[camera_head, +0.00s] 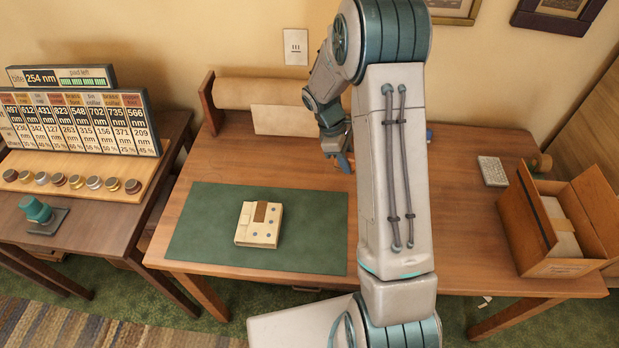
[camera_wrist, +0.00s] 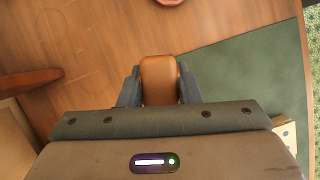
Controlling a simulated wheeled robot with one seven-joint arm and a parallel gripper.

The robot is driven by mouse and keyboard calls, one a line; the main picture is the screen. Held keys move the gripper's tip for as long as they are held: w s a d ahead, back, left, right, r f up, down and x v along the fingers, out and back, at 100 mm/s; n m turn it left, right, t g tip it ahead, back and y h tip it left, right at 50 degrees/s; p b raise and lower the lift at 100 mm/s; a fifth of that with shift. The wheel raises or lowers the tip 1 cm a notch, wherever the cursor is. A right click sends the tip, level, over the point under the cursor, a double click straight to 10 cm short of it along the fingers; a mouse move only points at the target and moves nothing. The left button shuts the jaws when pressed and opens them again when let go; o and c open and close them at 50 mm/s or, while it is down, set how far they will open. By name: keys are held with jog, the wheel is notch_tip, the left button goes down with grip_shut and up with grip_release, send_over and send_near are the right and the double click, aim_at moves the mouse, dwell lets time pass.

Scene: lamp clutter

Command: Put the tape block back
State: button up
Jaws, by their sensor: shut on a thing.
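My gripper (camera_wrist: 160,86) is shut on a rounded orange-brown block (camera_wrist: 159,77), seen between its two dark fingers in the wrist view. It looks like the tape block, but I cannot be sure. In the head view my gripper (camera_head: 345,162) is over the back middle of the wooden table, past the green mat's back right corner. The block is mostly hidden there, and its height above the table is unclear. Part of a round reddish-brown thing (camera_wrist: 168,2) shows at the wrist view's top edge.
The green mat (camera_head: 195,222) bears a cream box (camera_head: 258,235). A paper roll (camera_head: 262,93) on a wooden stand is at the back left.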

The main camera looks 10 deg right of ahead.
jog(key=shift+w+d+r+n+t, duration=0.15)
jog(key=shift+d+r+n+t, duration=0.5)
jog(key=shift+n, duration=0.55)
jog(key=shift+w+h, duration=0.1)
jog(key=shift+h, duration=0.2)
jog(key=shift+n, duration=0.3)
jog(key=w+a+f+p, duration=0.1)
jog(key=a+f, duration=0.1)
jog(key=a, duration=0.1)
jog(key=w+a+f, duration=0.2)
jog(key=a, duration=0.1)
jog(key=w+a+f+p, duration=0.1)
jog(key=w+a+f, duration=0.1)
jog(key=a, duration=0.1)
jog(key=shift+w+a+f+p, duration=0.25)
jog(key=shift+a+f+p, duration=0.1)
jog(key=shift+a, duration=0.05)
jog(key=shift+f+p, duration=0.6)
jog(key=shift+f, duration=1.5)
jog(key=shift+f, duration=0.25)
jog(key=o, duration=1)
jog(key=shift+r, duration=0.1)
jog(key=shift+r, duration=0.1)
